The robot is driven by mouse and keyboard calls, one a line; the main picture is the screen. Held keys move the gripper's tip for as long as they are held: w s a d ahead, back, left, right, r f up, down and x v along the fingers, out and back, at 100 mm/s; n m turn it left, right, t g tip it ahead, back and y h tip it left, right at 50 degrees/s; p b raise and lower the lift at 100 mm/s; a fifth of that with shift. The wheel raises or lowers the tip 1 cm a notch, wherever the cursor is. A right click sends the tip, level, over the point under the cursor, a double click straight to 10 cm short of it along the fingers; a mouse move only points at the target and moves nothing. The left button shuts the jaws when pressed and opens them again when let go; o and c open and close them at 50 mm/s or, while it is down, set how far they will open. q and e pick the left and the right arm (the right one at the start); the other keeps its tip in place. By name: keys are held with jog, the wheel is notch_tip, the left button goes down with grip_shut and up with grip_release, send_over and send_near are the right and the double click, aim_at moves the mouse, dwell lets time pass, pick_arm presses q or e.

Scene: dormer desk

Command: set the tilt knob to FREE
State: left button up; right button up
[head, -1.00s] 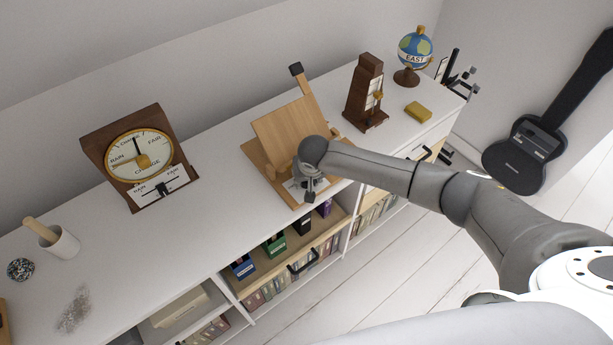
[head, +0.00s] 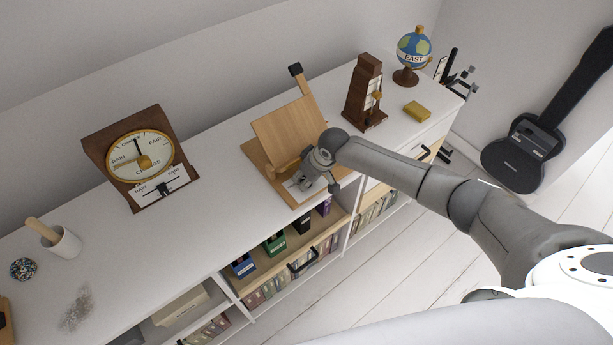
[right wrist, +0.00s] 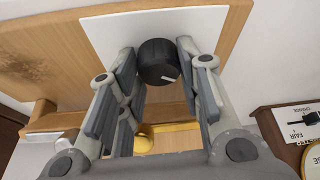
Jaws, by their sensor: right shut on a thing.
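The tilt knob (right wrist: 157,65) is black and round with a white pointer mark, which slants to the lower right in the right wrist view. It sits on a white plate (right wrist: 215,32) on the wooden stand, whose tilted board (head: 288,132) shows in the head view. My right gripper (right wrist: 156,53) is shut on the knob, with a finger on either side. In the head view my right gripper (head: 306,182) is at the front of the stand's base and hides the knob. No lettering on the plate is readable. My left gripper is not in view.
A wooden dial instrument (head: 140,155) stands left of the stand. A dark wooden metronome-like case (head: 365,92), a yellow block (head: 417,109) and a globe (head: 414,50) stand to the right. An open shelf with coloured boxes (head: 274,243) is below. The white top between dial and stand is clear.

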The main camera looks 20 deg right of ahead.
jog(key=shift+n, duration=0.4)
jog(key=o, duration=1)
jog(key=shift+o, duration=0.2)
jog(key=v, duration=1.2)
jog(key=shift+d, duration=0.25)
jog(key=shift+f, duration=0.1)
